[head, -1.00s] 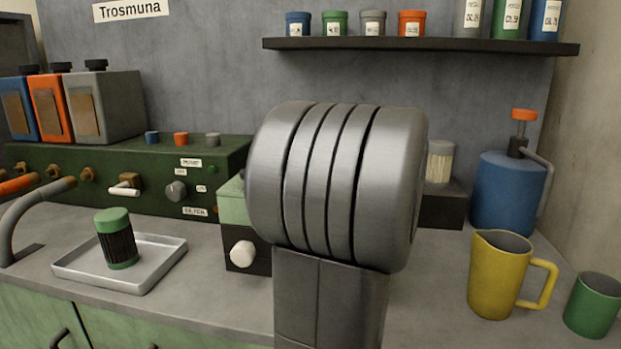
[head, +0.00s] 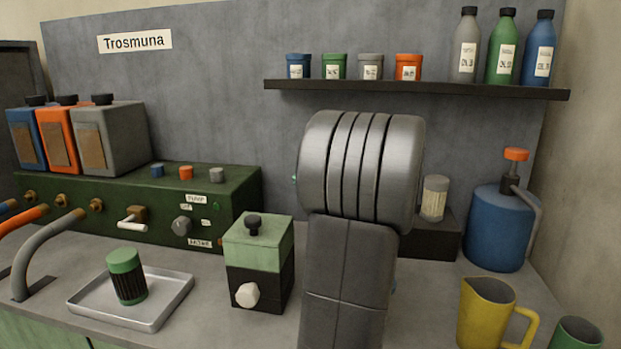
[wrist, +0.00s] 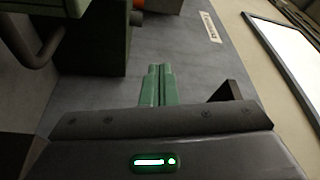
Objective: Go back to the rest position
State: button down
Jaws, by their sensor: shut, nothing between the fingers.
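My gripper (wrist: 160,72) shows in the wrist view as two pale green fingers side by side, shut with nothing between them. A grey wall with the tilted Trosmuna sign (wrist: 209,26) is beyond the fingertips. In the head view my grey arm stands upright in the middle and hides part of the counter and back wall. My gripper cannot be made out in the head view.
A green and black box (head: 258,262) stands left of my arm. A green-capped filter (head: 128,276) is on a metal tray (head: 172,303). A yellow jug (head: 484,314), green cup (head: 575,334) and blue pump can (head: 498,228) stand right. Jars and bottles line a shelf (head: 430,90).

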jog(key=w+d+f+m+g+h+p, duration=0.1)
jog(key=w+f+m+p, duration=0.4)
jog(key=p, duration=1.1)
jog(key=shift+w+d+f+m+g+h, duration=0.2)
jog(key=shift+w+m+g+h, duration=0.15)
jog(key=shift+w+m, duration=0.75)
jog(key=shift+w, duration=0.1)
jog(key=shift+r, duration=0.1)
